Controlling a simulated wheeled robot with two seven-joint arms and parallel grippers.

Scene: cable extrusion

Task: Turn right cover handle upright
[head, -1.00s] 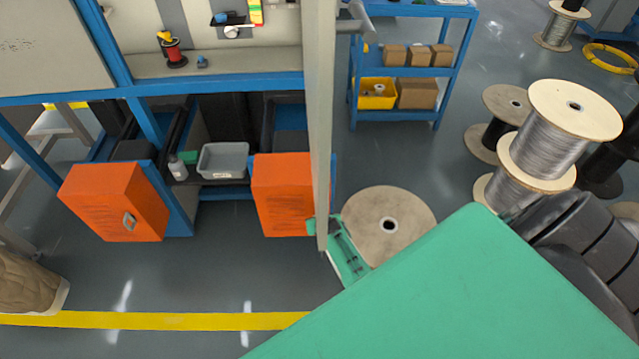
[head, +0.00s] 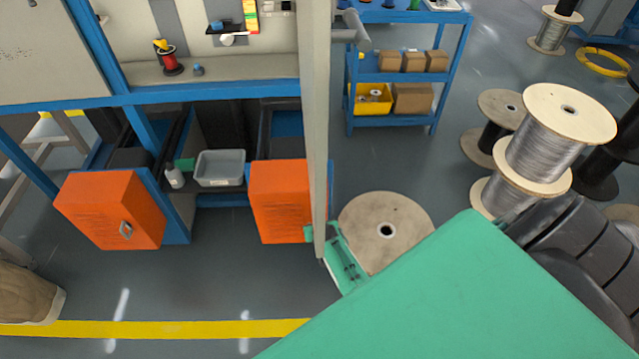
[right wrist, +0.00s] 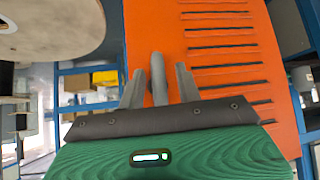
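The right cover (head: 280,200) is an orange box front under the workbench in the head view. It fills much of the right wrist view as a slotted orange panel (right wrist: 225,60). Its grey handle (right wrist: 159,80) stands between the two grey fingers of my right gripper (right wrist: 160,90). Narrow gaps show on both sides of the handle, so the fingers look open around it. In the head view the handle is hidden behind a pale post and my green right gripper body. My left gripper is not in view.
A second orange cover (head: 112,210) with a metal handle (head: 126,230) hangs at the left. A grey bin (head: 220,168) sits between the covers. A wooden spool (head: 385,215) stands just right of the right gripper. A blue shelf cart (head: 408,75) is behind.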

